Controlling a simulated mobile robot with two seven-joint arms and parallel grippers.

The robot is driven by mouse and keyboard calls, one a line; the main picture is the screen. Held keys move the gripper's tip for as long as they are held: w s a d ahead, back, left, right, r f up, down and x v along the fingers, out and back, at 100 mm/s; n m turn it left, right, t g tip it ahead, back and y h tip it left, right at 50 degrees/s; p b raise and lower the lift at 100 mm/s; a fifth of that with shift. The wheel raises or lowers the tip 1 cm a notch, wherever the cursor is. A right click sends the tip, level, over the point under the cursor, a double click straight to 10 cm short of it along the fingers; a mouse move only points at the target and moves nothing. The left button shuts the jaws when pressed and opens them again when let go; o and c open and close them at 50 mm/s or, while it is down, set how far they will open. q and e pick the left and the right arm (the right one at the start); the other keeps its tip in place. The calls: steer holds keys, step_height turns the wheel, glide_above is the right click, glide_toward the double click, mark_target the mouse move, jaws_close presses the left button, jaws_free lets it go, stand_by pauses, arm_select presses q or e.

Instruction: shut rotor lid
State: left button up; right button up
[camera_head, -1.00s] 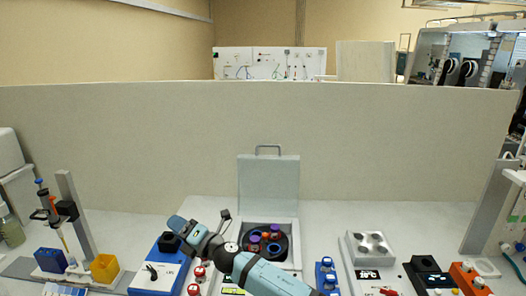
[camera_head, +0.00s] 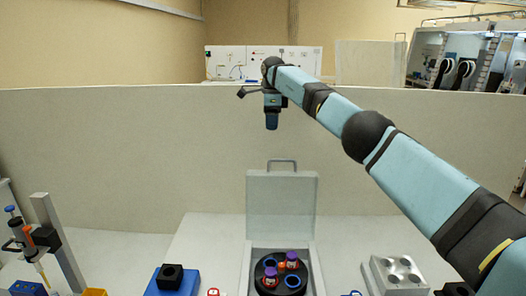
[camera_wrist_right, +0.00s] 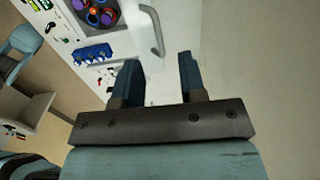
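The rotor lid (camera_head: 282,208) stands upright and open at the back of the centrifuge (camera_head: 247,275), with its grey handle (camera_head: 282,162) along the top edge. The dark round rotor (camera_head: 268,288) below shows purple-capped tubes and blue-ringed holes. My right gripper (camera_head: 271,124) hangs above the lid handle, pointing down, apart from it. In the right wrist view its two fingers (camera_wrist_right: 158,75) are spread with nothing between them. The handle (camera_wrist_right: 152,30) lies beyond and between the fingertips, and the rotor (camera_wrist_right: 95,12) is at upper left. My left gripper is not in view.
A tall pale partition (camera_head: 130,150) runs behind the bench. A blue device (camera_head: 172,282) stands left of the centrifuge, and a grey block with round wells (camera_head: 395,276) stands right. A pipette stand (camera_head: 60,240) is at far left.

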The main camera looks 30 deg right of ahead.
steer(key=f, duration=0.3)
steer(key=s+f+p, duration=0.1)
steer(key=f, duration=0.2)
steer(key=d+f+p, duration=0.1)
steer(key=f, duration=0.3)
steer(key=shift+s+f, duration=0.1)
steer(key=shift+s, duration=0.3)
steer(key=shift+f, duration=0.35)
steer(key=shift+w+f, duration=0.15)
steer(key=shift+f, duration=0.3)
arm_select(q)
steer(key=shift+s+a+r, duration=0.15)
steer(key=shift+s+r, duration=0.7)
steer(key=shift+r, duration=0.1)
arm_select(e)
steer(key=shift+r, duration=0.1)
jaws_close()
